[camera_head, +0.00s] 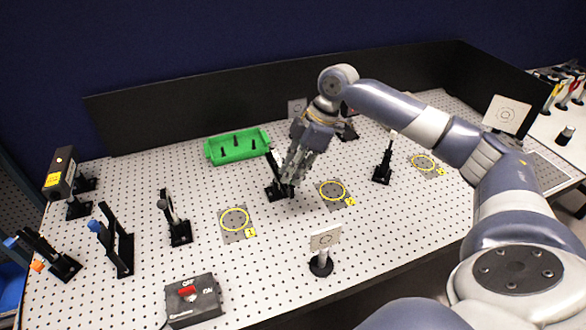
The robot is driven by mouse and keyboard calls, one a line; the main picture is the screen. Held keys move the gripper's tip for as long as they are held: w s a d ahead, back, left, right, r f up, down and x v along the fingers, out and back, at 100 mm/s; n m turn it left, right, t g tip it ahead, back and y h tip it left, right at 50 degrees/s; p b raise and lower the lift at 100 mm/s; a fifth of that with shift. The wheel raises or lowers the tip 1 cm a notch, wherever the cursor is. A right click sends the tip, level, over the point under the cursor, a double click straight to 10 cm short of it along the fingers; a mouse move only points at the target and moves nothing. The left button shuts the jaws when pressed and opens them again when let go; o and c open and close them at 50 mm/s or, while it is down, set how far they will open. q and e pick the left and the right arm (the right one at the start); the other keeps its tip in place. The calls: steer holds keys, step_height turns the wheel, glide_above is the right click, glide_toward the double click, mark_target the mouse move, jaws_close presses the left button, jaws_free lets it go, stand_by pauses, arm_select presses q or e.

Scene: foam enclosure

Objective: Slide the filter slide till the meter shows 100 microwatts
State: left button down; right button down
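My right gripper (288,176) points down near the middle of the board, over a black upright mount (273,188). This mount looks like the holder of the filter slide, but the gripper covers much of it and I cannot make out the slide. The gripper's fingers are close to the mount's top; whether they touch or grip anything is not clear. Part of a dark device with a red patch (350,109) shows behind my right arm; it may be the meter, but no reading is legible. My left gripper is not in view.
A perforated white board (130,290) carries several black mounts, a laser-like box (60,172) at left and an OFF/ON switch box (194,300) in front. A green tray (209,153) stands behind. A white target card (325,238) stands front centre. Black walls (180,118) close the back.

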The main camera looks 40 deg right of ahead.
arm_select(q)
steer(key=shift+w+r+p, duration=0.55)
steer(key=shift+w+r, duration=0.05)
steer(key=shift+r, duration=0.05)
arm_select(e)
steer(key=s, duration=0.3)
steer(key=shift+s+a, duration=0.25)
steer(key=shift+a, duration=0.15)
steer(key=c, duration=1.5)
jaws_free()
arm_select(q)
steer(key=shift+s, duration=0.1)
